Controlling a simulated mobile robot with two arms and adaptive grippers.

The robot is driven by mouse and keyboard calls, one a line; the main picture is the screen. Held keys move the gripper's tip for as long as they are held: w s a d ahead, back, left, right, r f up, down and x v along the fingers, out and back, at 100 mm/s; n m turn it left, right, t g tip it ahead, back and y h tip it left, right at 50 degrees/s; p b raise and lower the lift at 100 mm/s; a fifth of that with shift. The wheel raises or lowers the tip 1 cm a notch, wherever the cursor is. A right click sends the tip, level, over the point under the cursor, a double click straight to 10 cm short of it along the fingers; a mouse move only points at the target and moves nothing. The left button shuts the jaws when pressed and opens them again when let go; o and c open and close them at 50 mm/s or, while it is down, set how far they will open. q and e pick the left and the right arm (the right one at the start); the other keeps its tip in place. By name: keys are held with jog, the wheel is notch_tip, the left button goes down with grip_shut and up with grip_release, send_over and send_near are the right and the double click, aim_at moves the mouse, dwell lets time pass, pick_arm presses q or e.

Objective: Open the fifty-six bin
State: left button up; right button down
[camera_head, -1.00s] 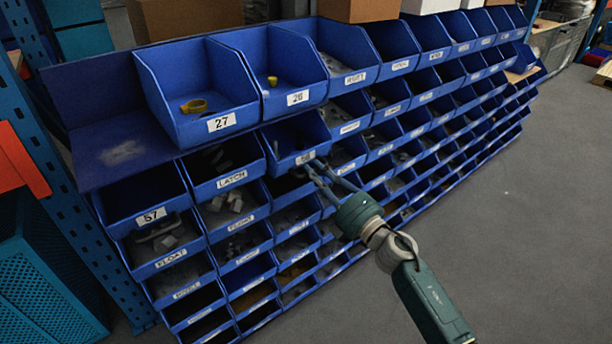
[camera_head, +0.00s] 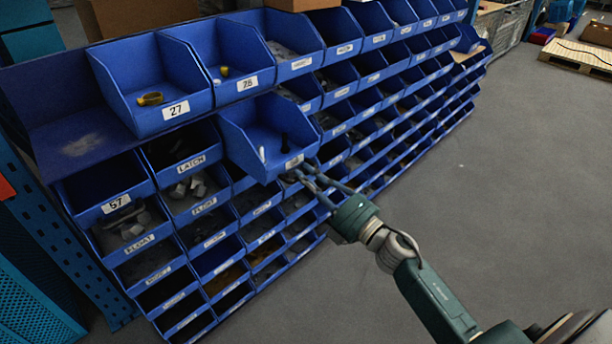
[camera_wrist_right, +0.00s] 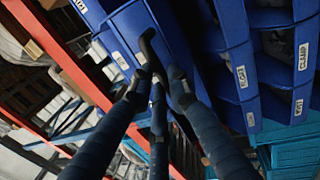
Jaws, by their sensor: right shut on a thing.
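The fifty-six bin (camera_head: 237,142) is the blue bin pulled out from the second row of the rack, below bin 28. Its front label (camera_head: 293,161) is too small to read surely. A dark upright piece (camera_head: 285,143) and a small pale piece (camera_head: 262,153) show inside it. My right gripper (camera_head: 303,174) is shut on the bin's front, just below the label. In the right wrist view its fingers (camera_wrist_right: 158,78) close against a blue bin; the exact contact is hard to see. My left gripper is not in view.
Bin 27 (camera_head: 132,113) and bin 28 (camera_head: 229,98) stand above, and bin 57 (camera_head: 88,198) is at the lower left. Many other blue bins fill the rack. The grey floor (camera_head: 470,190) on the right is clear.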

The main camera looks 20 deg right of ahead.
jog(key=c, duration=1.6)
grip_release()
jog(key=shift+c, duration=0.2)
jog(key=v, duration=1.2)
